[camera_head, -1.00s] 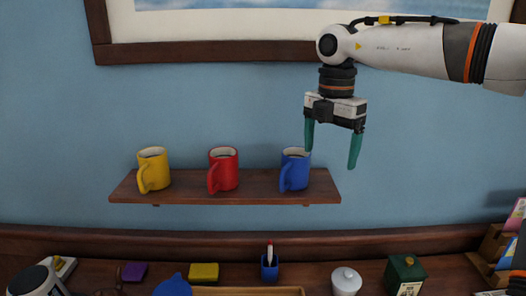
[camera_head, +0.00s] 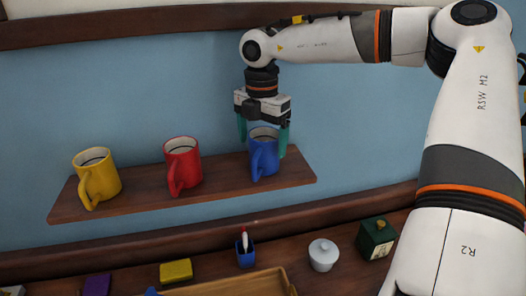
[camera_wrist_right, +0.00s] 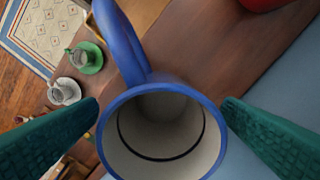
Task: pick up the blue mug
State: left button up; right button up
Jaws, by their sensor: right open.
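The blue mug (camera_head: 264,155) stands upright on the right part of the wooden wall shelf (camera_head: 225,184), its handle toward me. My right gripper (camera_head: 263,146) points down over it, open, with a green finger on each side of the mug. In the right wrist view the mug's rim and pale inside (camera_wrist_right: 162,140) lie between the two fingers (camera_wrist_right: 160,125), with its handle toward the top. Gaps show between the fingers and the rim there. My left gripper is not in view.
The red mug (camera_head: 183,166) and the yellow mug (camera_head: 97,178) stand to the left on the same shelf.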

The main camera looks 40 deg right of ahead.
aim_at(263, 154)
jog(key=f+p, duration=0.2)
jog(key=f, duration=0.2)
jog(key=shift+d+f, duration=0.15)
jog(key=shift+d, duration=0.05)
jog(key=shift+w+f, duration=0.1)
jog(key=shift+f, duration=0.15)
jog(key=shift+c, duration=1.1)
jog(key=shift+r, duration=0.1)
jog(key=c, duration=1)
